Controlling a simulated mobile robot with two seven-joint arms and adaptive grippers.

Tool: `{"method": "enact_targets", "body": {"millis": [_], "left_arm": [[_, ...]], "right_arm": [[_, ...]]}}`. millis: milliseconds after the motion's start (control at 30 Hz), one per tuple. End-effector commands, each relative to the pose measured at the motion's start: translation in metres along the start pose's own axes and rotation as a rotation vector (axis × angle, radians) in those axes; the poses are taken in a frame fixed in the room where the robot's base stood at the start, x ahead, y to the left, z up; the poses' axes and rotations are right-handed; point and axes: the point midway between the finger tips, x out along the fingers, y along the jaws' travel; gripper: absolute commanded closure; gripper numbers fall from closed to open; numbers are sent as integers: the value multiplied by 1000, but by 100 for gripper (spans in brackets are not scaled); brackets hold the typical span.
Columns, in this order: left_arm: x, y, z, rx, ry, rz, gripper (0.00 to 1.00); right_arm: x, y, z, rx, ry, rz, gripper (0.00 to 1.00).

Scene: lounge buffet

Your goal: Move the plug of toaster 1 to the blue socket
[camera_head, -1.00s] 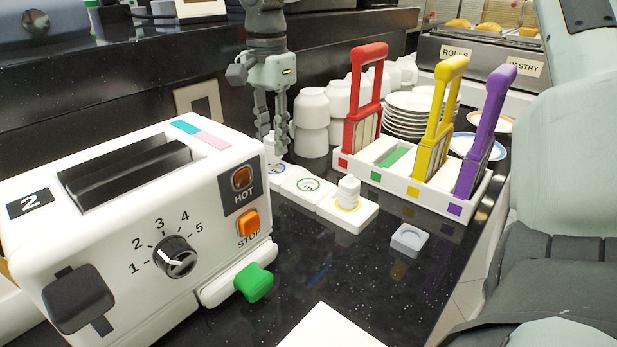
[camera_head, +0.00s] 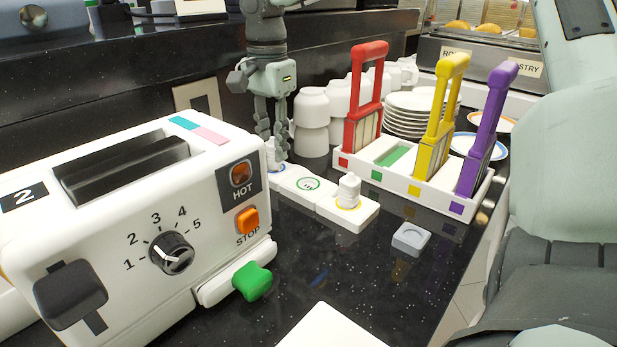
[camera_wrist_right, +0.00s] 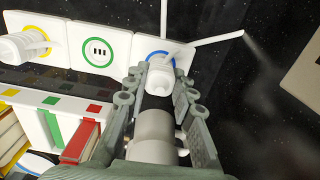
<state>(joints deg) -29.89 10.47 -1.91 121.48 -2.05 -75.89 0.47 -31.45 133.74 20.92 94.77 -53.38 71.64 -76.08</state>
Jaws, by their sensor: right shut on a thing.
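A white socket strip (camera_head: 325,205) lies on the counter with a blue-ringed, a green-ringed and a yellow-ringed socket. My right gripper (camera_head: 273,150) points down at the blue socket (camera_head: 277,169), its fingers shut around a white plug (camera_wrist_right: 160,75). In the right wrist view this plug stands at the blue socket (camera_wrist_right: 172,50); whether it is fully seated I cannot tell. The green socket (camera_head: 308,184) is empty with its slots showing. Another white plug (camera_head: 348,190) stands upright in the yellow socket. The near toaster (camera_head: 150,215) is labelled 2; toaster 1 is not identifiable. My left gripper is out of view.
A white rack (camera_head: 400,187) with red, yellow and purple-handled tongs or holders stands right of the strip, before stacked cups and plates (camera_head: 408,115). A small grey block (camera_head: 410,238) lies in front. A dark ledge rises behind; the front counter is mostly clear.

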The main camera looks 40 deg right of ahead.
Motion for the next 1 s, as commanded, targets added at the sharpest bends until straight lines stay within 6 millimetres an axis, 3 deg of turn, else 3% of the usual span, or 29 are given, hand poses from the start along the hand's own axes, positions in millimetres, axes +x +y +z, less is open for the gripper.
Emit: {"method": "enact_targets", "body": {"millis": [767,800,1000], "left_arm": [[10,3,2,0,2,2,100],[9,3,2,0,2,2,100],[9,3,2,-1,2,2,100]], "right_arm": [[12,1,0,0,-1,3,100],[12,1,0,0,-1,3,74],[10,0,0,0,-1,2,51]]}}
